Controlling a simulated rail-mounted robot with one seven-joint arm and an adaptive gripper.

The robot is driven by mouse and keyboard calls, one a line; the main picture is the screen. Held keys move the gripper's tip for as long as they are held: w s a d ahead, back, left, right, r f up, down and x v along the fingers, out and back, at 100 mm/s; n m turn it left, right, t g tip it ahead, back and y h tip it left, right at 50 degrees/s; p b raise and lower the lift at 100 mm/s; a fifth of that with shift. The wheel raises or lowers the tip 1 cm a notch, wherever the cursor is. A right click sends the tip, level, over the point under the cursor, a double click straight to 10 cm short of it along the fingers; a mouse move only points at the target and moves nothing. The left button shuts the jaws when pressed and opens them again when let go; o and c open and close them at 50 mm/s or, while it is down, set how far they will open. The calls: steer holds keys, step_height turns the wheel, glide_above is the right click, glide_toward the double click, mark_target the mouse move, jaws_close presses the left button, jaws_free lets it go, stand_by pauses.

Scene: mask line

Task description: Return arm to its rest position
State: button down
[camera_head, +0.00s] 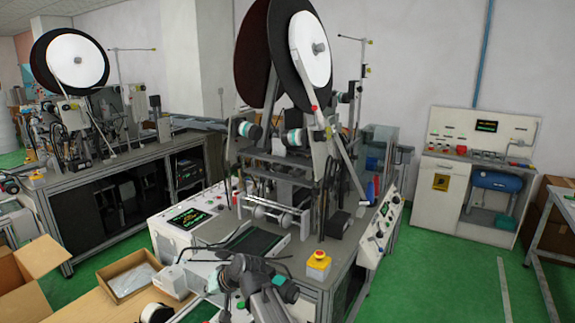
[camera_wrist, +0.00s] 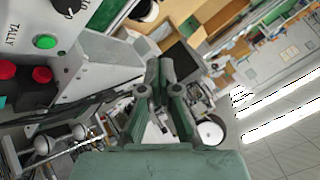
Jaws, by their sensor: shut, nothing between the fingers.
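My gripper (camera_wrist: 158,72) shows in the wrist view with its dark green fingers together and nothing between them. It is apart from the panel on its left, which carries a green button (camera_wrist: 45,41), red buttons (camera_wrist: 41,75) and the word TALLY. In the head view my grey arm (camera_head: 255,285) is folded low at the bottom centre, in front of the mask machine (camera_head: 275,215). The fingers cannot be made out clearly there.
A yellow emergency-stop box (camera_head: 319,265) stands on the machine's front corner, close to my arm. An open cardboard box (camera_head: 30,270) and a tray (camera_head: 130,277) lie at the lower left. A white cabinet (camera_head: 450,190) stands at the back right. Green floor (camera_head: 440,270) is clear at the right.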

steer(key=s+d+f+g+h+b, duration=0.1)
steer(key=s+d+f+g+h, duration=0.1)
steer(key=s+d+f, duration=0.75)
steer(key=s+d+f+m+g+h+b, duration=0.1)
steer(key=s+d+f+h+b, duration=0.15)
steer(key=d+f, duration=0.8)
steer(key=s+d+f+g+h+b, duration=0.1)
steer(key=s+d+f+g+h, duration=0.3)
steer(key=f, duration=1.1)
steer(key=s+d+f+m+g+b, duration=0.1)
steer(key=s+d+f, duration=0.4)
steer(key=s, duration=0.5)
steer(key=s+d+f+m+g+b, duration=0.1)
steer(key=s+d+f+b, duration=0.1)
steer(key=s+d+f, duration=0.4)
steer(key=s+d+f+m+g+b, duration=0.1)
steer(key=s+d+f, duration=0.5)
steer(key=s, duration=0.8)
step_height(320, 180, down, 3)
steer(key=shift+r+g+b, duration=0.15)
steer(key=shift+g+b, duration=0.15)
steer(key=shift+b, duration=0.45)
